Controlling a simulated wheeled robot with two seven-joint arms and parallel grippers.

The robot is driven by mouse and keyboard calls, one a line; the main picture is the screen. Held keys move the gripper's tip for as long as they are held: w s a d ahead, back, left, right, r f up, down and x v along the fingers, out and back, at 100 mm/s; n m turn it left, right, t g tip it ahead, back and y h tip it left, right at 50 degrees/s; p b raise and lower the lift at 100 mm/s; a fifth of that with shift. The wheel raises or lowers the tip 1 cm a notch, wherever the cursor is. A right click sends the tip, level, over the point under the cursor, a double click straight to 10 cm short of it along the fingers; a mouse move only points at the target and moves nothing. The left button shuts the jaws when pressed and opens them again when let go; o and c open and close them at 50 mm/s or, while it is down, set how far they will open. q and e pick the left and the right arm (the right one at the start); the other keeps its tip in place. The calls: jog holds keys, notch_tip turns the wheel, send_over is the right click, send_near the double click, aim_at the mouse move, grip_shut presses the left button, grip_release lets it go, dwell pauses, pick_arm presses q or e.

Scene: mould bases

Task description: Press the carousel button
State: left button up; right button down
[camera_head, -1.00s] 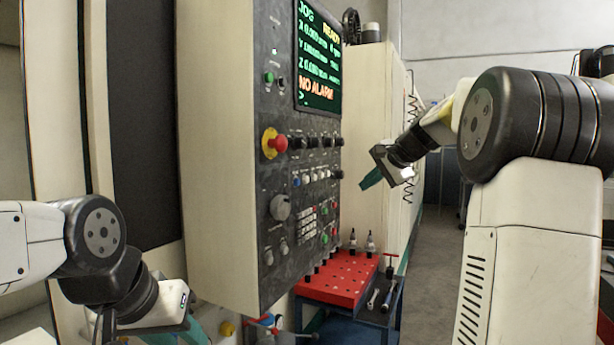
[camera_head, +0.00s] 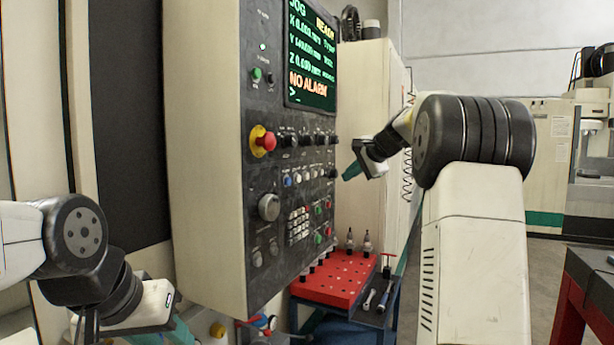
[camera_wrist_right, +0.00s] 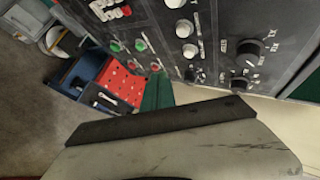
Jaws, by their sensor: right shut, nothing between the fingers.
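The control panel (camera_head: 285,130) stands in the middle of the head view, full of buttons and knobs. Its labels are too small to read, so I cannot tell which one is the carousel button. My right gripper (camera_head: 348,173), with teal fingers, is shut and empty near the panel's right edge, pointing towards it. In the right wrist view its finger (camera_wrist_right: 157,92) shows below green buttons (camera_wrist_right: 140,45) and red buttons (camera_wrist_right: 155,67); no contact is visible. My left gripper (camera_head: 180,334) is low at the bottom left, its fingertips cut off by the frame.
A red emergency stop (camera_head: 268,142) with a yellow collar sits on the panel's left side. The screen (camera_head: 311,60) reads NO ALARM. A red perforated tool tray (camera_head: 335,283) with tool holders stands below the panel. Open floor (camera_head: 405,300) lies right of it.

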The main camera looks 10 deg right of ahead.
jog(key=w+a, duration=0.3)
jog(key=a, duration=0.2)
jog(key=shift+w+a, duration=0.25)
jog(key=shift+w, duration=0.1)
dwell(1.8)
jog(key=shift+w+a, duration=0.2)
jog(key=shift+a, duration=0.15)
jog(key=shift+w+a, duration=0.25)
jog(key=shift+a, duration=0.1)
dwell(0.6)
dwell(0.4)
jog(key=shift+s+d, duration=0.5)
jog(key=shift+d, duration=0.25)
jog(key=shift+s+d, duration=0.7)
jog(key=shift+d, duration=0.3)
jog(key=shift+s+d, duration=0.7)
jog(key=shift+d, duration=0.3)
dwell(0.9)
